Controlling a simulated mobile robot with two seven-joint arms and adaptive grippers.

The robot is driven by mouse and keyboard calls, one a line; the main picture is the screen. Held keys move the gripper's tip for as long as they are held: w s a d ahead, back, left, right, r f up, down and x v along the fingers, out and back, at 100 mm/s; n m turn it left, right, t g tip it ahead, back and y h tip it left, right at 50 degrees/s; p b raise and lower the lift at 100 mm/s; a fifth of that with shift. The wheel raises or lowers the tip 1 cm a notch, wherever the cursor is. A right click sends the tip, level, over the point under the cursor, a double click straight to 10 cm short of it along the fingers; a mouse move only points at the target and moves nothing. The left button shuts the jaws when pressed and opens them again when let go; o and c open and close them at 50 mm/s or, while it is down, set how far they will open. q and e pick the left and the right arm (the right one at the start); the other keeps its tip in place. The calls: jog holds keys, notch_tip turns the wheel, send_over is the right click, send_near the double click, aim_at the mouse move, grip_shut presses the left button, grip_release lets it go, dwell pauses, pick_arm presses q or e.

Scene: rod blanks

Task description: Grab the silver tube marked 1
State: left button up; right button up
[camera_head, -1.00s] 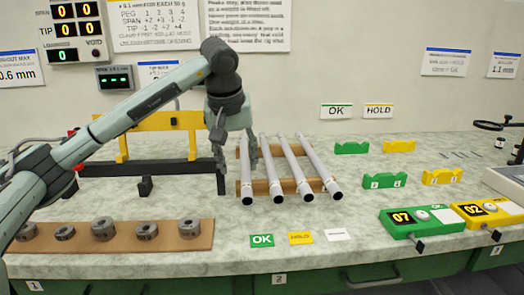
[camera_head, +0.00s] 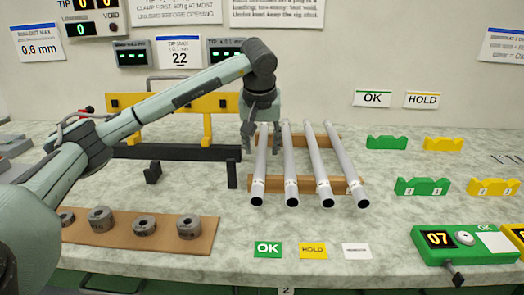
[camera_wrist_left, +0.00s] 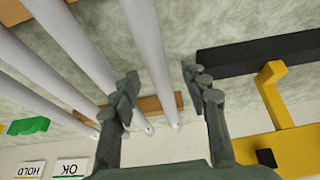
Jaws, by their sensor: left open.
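Several silver tubes lie side by side on a wooden rack (camera_head: 348,186), their dark open ends toward me. Their marks are too small to read, so I cannot tell which is marked 1. My left gripper (camera_head: 262,143) is open at the far part of the leftmost tube (camera_head: 260,175). In the left wrist view, its fingers (camera_wrist_left: 162,92) stand apart, with that leftmost tube (camera_wrist_left: 150,55) showing between them and nothing gripped. The gripper hides part of the tube's far end in the head view. My right gripper is not in view.
A black beam (camera_head: 175,153) with yellow posts stands left of the tubes. Weights sit on a brown board (camera_head: 125,236) at front left. Green (camera_head: 423,187) and yellow (camera_head: 492,187) notched holders stand right. OK (camera_head: 267,249) and HOLD (camera_head: 313,251) cards lie in front.

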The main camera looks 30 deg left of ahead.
pick_arm(q)
jog(key=shift+w+f, duration=0.1)
jog(key=shift+f, duration=0.2)
grip_shut()
jog(key=shift+r, duration=0.1)
